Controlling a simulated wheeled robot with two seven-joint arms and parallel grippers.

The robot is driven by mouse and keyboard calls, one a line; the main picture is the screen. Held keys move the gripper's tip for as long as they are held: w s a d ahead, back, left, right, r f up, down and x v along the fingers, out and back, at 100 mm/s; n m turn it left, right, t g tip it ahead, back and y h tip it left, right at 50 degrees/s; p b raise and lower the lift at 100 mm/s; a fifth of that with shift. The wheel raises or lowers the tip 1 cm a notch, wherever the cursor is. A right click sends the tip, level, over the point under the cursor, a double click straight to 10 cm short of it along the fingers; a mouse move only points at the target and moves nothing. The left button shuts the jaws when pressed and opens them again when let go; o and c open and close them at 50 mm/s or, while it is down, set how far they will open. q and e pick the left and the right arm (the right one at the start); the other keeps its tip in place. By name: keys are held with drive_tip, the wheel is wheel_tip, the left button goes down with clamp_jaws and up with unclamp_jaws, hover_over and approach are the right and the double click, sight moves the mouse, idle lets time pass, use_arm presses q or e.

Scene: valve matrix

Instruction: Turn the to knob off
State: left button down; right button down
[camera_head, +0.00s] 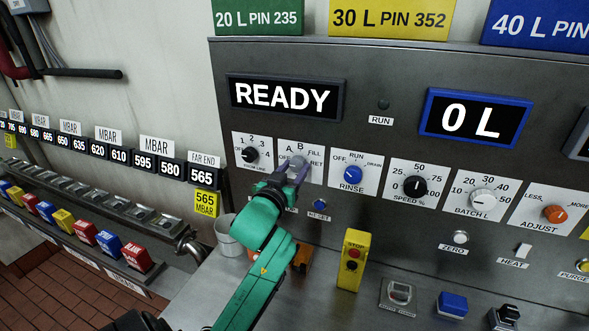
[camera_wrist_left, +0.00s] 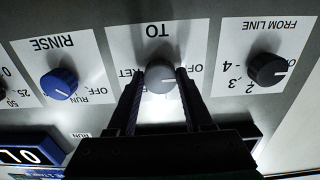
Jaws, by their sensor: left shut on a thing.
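The TO knob (camera_wrist_left: 160,78) is a grey round knob on a white label plate in the left wrist view, where the panel appears upside down. My left gripper (camera_wrist_left: 158,82) has a dark finger on each side of it and is shut on it. In the head view the left gripper (camera_head: 288,176) reaches the TO plate (camera_head: 313,156), which carries OFF, A, B, FILL and RET marks. The fingers partly cover the knob and some marks, and I cannot clearly tell where its pointer stands. My right gripper is not in view.
The black FROM LINE knob (camera_head: 249,155) and blue RINSE knob (camera_head: 352,174) flank the TO knob closely. Displays above read READY (camera_head: 284,96) and 0 L (camera_head: 474,117). A yellow stop box (camera_head: 352,260) and a pale cup (camera_head: 230,236) stand below the panel.

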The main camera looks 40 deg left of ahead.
use_arm(q)
drive_tip(key=shift+f, duration=0.15)
drive_tip(key=shift+c, duration=1.5)
unclamp_jaws()
drive_tip(key=p+v, duration=0.7)
drive_tip(key=v, duration=0.7)
drive_tip(key=shift+s+d, duration=0.25)
drive_tip(key=shift+s, duration=0.1)
drive_tip(key=shift+a, duration=0.15)
